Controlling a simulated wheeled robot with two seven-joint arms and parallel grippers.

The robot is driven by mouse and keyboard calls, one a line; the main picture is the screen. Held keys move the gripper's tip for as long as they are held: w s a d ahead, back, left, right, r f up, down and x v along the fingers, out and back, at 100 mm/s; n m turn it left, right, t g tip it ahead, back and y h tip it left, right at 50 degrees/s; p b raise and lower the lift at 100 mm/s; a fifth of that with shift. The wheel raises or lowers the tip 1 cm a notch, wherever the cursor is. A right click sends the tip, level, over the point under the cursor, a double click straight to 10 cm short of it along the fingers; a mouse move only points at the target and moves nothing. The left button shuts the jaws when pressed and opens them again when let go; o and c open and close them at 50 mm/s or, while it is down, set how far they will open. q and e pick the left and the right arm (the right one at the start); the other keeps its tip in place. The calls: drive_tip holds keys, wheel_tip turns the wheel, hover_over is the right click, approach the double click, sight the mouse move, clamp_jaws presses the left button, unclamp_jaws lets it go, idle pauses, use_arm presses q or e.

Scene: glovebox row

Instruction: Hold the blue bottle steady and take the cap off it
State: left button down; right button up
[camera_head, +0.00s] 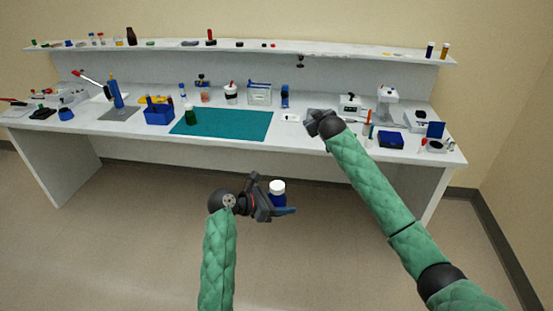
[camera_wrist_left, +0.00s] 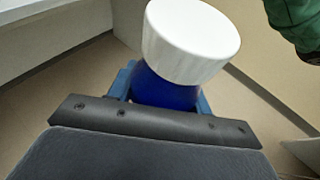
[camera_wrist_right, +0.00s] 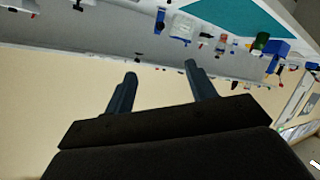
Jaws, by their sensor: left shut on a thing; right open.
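The blue bottle (camera_head: 278,200) with its white cap (camera_head: 277,187) is held in the air in front of the bench by my left gripper (camera_head: 284,209). That gripper is shut on the bottle's blue body. In the left wrist view the white cap (camera_wrist_left: 190,40) sits on top of the blue bottle (camera_wrist_left: 163,91), between the blue fingers. My right gripper (camera_head: 312,122) is near the front edge of the bench, up and right of the bottle and apart from it. In the right wrist view its two fingers (camera_wrist_right: 158,88) are spread and empty.
The white bench (camera_head: 330,141) carries a teal mat (camera_head: 235,124), a blue bin (camera_head: 158,115), a green bottle (camera_head: 190,116) and several instruments. A shelf (camera_head: 270,48) with small items runs behind. The floor space around my left gripper is clear.

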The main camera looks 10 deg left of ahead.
drive_tip(key=a+r+n+y, duration=0.1)
drive_tip(key=a+r, duration=0.2)
drive_tip(key=r, duration=0.4)
drive_tip(key=s+a+r+n+y, duration=0.1)
drive_tip(key=a+r, duration=0.2)
drive_tip(key=r, duration=0.3)
drive_tip(key=a+r+n, duration=0.1)
drive_tip(key=a+r, duration=0.2)
drive_tip(key=r, duration=0.4)
drive_tip(key=s+a+r+y, duration=0.1)
drive_tip(key=s+a+r, duration=0.3)
drive_tip(key=r, duration=0.3)
drive_tip(key=m+g+h, duration=0.6)
drive_tip(key=m+g, duration=0.7)
drive_tip(key=m, duration=0.3)
hover_over(276, 183)
drive_tip(key=f, duration=1.5)
drive_tip(key=a+f, duration=0.1)
drive_tip(key=f, duration=0.6)
drive_tip(key=shift+w+f, duration=0.15)
drive_tip(key=shift+f, duration=0.05)
drive_tip(key=m, duration=0.1)
drive_tip(key=d+m, duration=0.1)
drive_tip(key=shift+s+m+g, duration=0.3)
drive_tip(key=shift+g, duration=0.1)
drive_tip(key=shift+d+m+h, duration=0.1)
drive_tip(key=shift+m+h, duration=0.2)
drive_tip(key=shift+m, duration=0.7)
drive_tip(key=shift+f, duration=4)
